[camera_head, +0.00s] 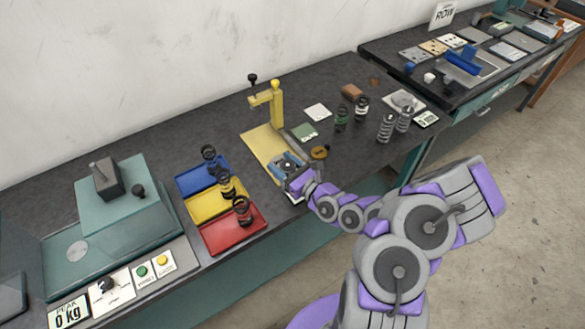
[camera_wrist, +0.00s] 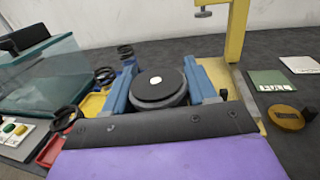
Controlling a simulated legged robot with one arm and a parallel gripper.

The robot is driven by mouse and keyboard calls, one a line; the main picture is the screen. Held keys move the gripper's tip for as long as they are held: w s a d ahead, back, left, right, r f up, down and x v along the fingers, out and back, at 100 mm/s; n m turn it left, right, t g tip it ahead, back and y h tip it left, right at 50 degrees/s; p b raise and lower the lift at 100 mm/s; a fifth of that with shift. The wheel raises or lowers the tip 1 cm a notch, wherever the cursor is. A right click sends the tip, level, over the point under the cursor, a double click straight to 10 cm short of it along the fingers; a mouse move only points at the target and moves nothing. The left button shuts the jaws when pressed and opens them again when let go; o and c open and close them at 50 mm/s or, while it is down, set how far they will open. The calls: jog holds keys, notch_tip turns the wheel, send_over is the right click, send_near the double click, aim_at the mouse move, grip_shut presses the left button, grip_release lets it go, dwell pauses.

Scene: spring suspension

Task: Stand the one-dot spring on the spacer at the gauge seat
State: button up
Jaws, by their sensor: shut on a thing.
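My gripper (camera_head: 287,164) is low over the front end of the yellow gauge's base plate (camera_head: 262,143). In the wrist view its two blue fingers (camera_wrist: 160,80) are shut on a black disc with one white dot, which I take as the top of the one-dot spring (camera_wrist: 153,84). A grey round rim shows just below the disc. The coils cannot be seen from above. The spacer and the gauge seat are hidden or cannot be told apart under the gripper. The yellow gauge post (camera_head: 277,105) rises behind, with its arm reaching left.
Blue (camera_head: 188,182), yellow (camera_head: 196,211) and red (camera_head: 216,238) trays, each with a black spring, stand left. A brass disc (camera_head: 319,153) lies close right of my gripper. Green (camera_head: 341,118) and grey (camera_head: 385,128) springs stand farther right. A teal press (camera_head: 120,215) is far left.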

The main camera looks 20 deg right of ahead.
jog(key=shift+a, duration=0.2)
jog(key=w+f+b, duration=0.1)
jog(key=w+b, duration=0.1)
jog(key=w, duration=0.3)
jog(key=w+d+f+b, duration=0.1)
jog(key=w+f+b, duration=0.1)
jog(key=w, duration=0.3)
jog(key=w+f+b, duration=0.2)
jog(key=w, duration=0.3)
jog(key=shift+w+d, duration=0.15)
jog(key=shift+w, duration=0.15)
jog(key=o, duration=1.2)
